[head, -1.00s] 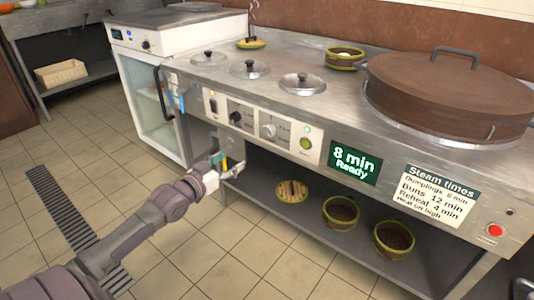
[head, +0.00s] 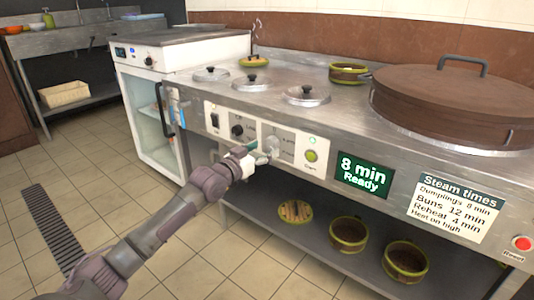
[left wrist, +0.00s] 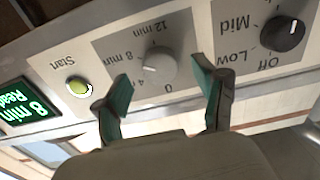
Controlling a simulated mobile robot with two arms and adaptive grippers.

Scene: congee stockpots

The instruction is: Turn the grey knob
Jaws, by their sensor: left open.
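The grey knob (head: 272,143) is on the stove's front panel, on a timer dial between the black knob and the green button. My left gripper (head: 258,157) is right in front of it and partly covers its dial. In the left wrist view, where the panel appears upside down, the grey knob (left wrist: 160,68) shows between the two teal fingertips of my open left gripper (left wrist: 160,80). The fingers stand apart on either side of the knob, with a gap to it on each side. Whether the tips reach the panel I cannot tell. My right gripper is not in view.
The black knob (head: 237,131) marked Off, Low, Mid is left of the dial; the green start button (head: 311,156) is right. A display (head: 362,175) reads "8 min Ready". Pots (head: 348,233) stand on the lower shelf. A big lidded pot (head: 455,105) sits on top.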

